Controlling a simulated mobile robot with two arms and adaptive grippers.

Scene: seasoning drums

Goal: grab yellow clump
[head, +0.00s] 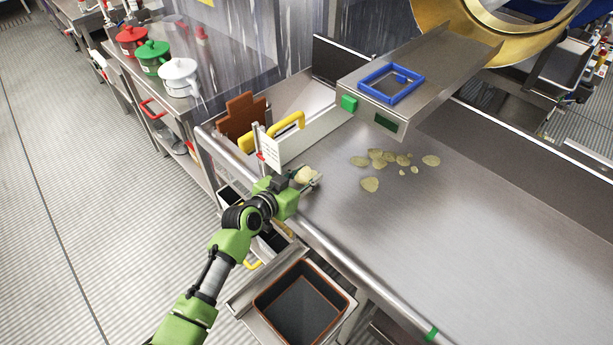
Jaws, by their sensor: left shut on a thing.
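My left gripper (312,181) is at the near left edge of the steel conveyor table. It is shut on a pale yellow clump (304,175), which shows between its fingers. The fingers hide part of the clump. Several loose pale yellow chips (384,158) lie apart on the table surface, to the right of the gripper. My right gripper does not show in the head view.
A black bin with a brown rim (342,308) stands below the table's near edge. A white panel (270,152) and a yellow handle (287,126) stand just behind the gripper. A steel chute with a blue frame (364,84) overhangs the table. The table's right part is clear.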

